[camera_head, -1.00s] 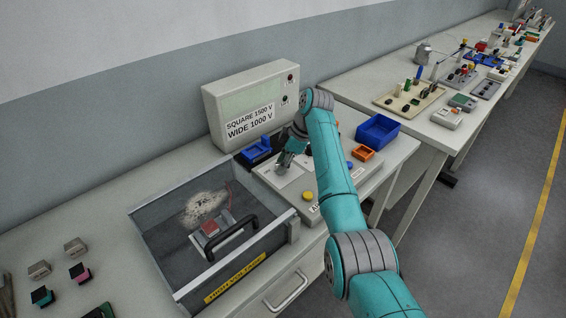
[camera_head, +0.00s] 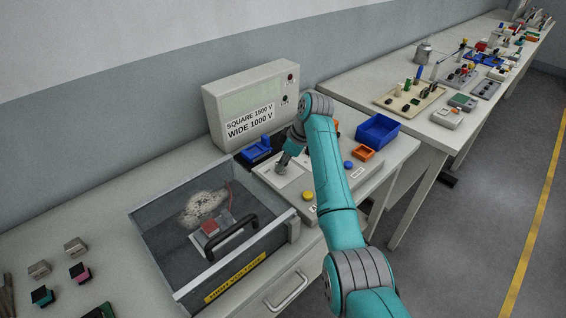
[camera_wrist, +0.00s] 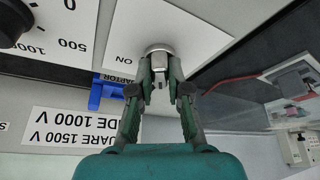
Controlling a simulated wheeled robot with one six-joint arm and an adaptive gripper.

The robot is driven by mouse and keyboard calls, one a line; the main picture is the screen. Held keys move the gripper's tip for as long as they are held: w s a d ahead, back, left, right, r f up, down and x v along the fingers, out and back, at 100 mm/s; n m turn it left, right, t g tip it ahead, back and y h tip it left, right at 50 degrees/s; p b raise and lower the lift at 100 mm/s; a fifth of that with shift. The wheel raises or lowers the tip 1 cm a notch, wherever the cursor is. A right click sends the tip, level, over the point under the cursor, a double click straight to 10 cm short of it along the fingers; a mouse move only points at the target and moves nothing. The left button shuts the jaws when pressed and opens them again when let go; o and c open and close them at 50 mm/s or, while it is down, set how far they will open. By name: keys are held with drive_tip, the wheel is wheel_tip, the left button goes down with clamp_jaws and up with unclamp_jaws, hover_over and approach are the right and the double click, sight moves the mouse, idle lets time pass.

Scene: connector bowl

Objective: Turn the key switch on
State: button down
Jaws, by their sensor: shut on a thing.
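The key switch (camera_wrist: 158,50) shows in the wrist view as a round metal piece on a white plate (camera_wrist: 190,22), with the word ON printed beside it. My gripper (camera_wrist: 160,80) is shut on the key at the switch; the fingers hide part of it. In the head view my gripper (camera_head: 284,160) points down at the light control panel (camera_head: 268,178) in front of the grey box (camera_head: 250,100). My arm hides part of the panel there, and the key itself is too small to tell.
A clear-lidded box (camera_head: 165,225) with a black handle stands left of the panel. A yellow button (camera_head: 308,196) and a blue button (camera_head: 347,165) sit on the panel. A blue bin (camera_head: 378,130) and an orange tray (camera_head: 362,152) lie to the right. A black dial (camera_wrist: 12,22) is near the plate.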

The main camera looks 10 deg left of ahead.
drive_tip(key=m+t, duration=0.1)
drive_tip(key=m, duration=0.2)
drive_tip(key=m+t+h, duration=0.1)
drive_tip(key=m, duration=0.3)
drive_tip(key=shift+s+a+t, duration=0.15)
drive_tip(key=shift+s+t, duration=0.05)
drive_tip(key=shift+t, duration=0.1)
drive_tip(key=m+t+h, duration=0.1)
drive_tip(key=m, duration=0.3)
drive_tip(key=shift+a, duration=0.1)
drive_tip(key=shift+m+h, duration=0.9)
drive_tip(key=shift+m, duration=0.9)
drive_tip(key=c, duration=1.1)
unclamp_jaws()
drive_tip(key=shift+r, duration=0.1)
